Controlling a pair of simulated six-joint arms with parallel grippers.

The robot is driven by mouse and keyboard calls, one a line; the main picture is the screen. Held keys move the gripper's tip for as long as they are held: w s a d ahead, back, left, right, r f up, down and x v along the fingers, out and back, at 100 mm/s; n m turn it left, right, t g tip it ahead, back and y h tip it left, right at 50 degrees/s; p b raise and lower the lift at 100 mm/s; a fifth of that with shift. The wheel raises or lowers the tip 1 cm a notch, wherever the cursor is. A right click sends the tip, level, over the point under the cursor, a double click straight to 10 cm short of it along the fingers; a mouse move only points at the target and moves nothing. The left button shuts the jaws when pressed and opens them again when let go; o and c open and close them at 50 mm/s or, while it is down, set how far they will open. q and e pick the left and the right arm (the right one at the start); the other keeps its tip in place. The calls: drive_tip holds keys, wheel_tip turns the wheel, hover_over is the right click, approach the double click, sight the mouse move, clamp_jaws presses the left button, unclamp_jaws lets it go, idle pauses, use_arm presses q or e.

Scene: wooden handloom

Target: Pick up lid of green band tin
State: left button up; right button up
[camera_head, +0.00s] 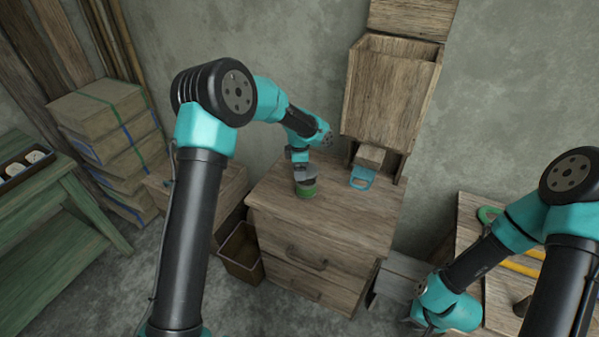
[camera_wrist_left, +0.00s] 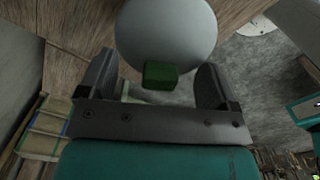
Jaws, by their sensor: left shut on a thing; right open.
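The green band tin (camera_head: 307,188) stands on the wooden drawer cabinet, near its back left. Its grey lid (camera_head: 304,175) shows just above the green band; I cannot tell whether the two touch. My left gripper (camera_head: 301,160) is over the tin, shut on the lid. In the left wrist view the lid is a round grey disc (camera_wrist_left: 165,30) with a green block (camera_wrist_left: 160,75) at its edge, between the fingers of my left gripper (camera_wrist_left: 155,88). My right gripper (camera_head: 420,312) is open at the lower right, away from the tin, its fingers hard to make out.
The drawer cabinet's top (camera_head: 335,215) is clear in front. A wooden bin (camera_head: 240,253) stands on the floor left of it. Stacked bundles (camera_head: 110,140) stand at the left.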

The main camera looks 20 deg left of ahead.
use_arm(q)
drive_tip(key=s+d, duration=0.2)
drive_tip(key=s, duration=0.5)
drive_tip(key=s+d+r, duration=0.1)
drive_tip(key=s+d, duration=0.1)
drive_tip(key=s, duration=0.6)
drive_tip(key=shift+s+d, duration=0.15)
drive_tip(key=shift+d, duration=0.15)
drive_tip(key=shift+a, duration=0.1)
